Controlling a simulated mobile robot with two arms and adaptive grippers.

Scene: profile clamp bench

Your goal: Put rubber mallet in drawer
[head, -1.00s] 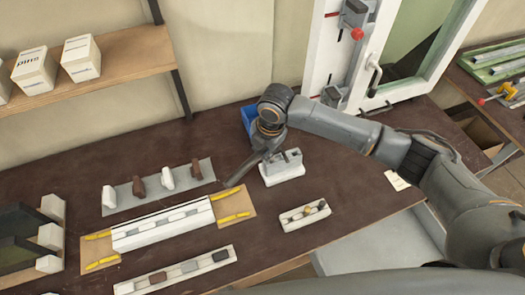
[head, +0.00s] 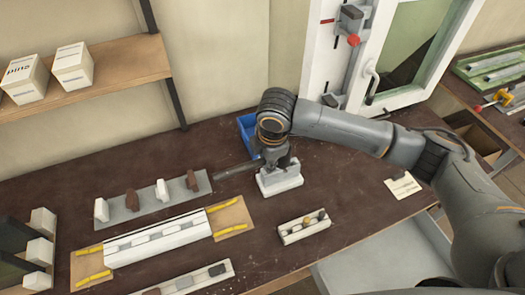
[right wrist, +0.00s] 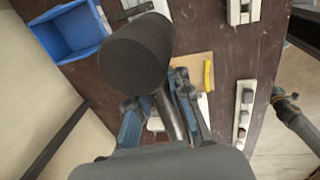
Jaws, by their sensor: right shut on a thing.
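My right gripper (head: 278,158) is shut on the rubber mallet (head: 235,170) above the bench, beside the white block stand. In the right wrist view, the mallet's black head (right wrist: 137,52) is close to the camera. Its dark handle runs down between the blue-grey fingers of the right gripper (right wrist: 180,95). In the head view the mallet lies almost level, pointing left. A pale grey, drawer-like shape (head: 375,262) is below the bench's front edge at lower right; I cannot tell whether it is the drawer. My left gripper is not in view.
A blue bin (head: 246,128) is behind the right gripper. The white stand (head: 280,180) is just below it. A profile fixture (head: 155,240), a grey strip with blocks (head: 150,200) and a small tray (head: 303,228) lie on the brown bench (head: 350,200). Bench space right of the stand is mostly clear.

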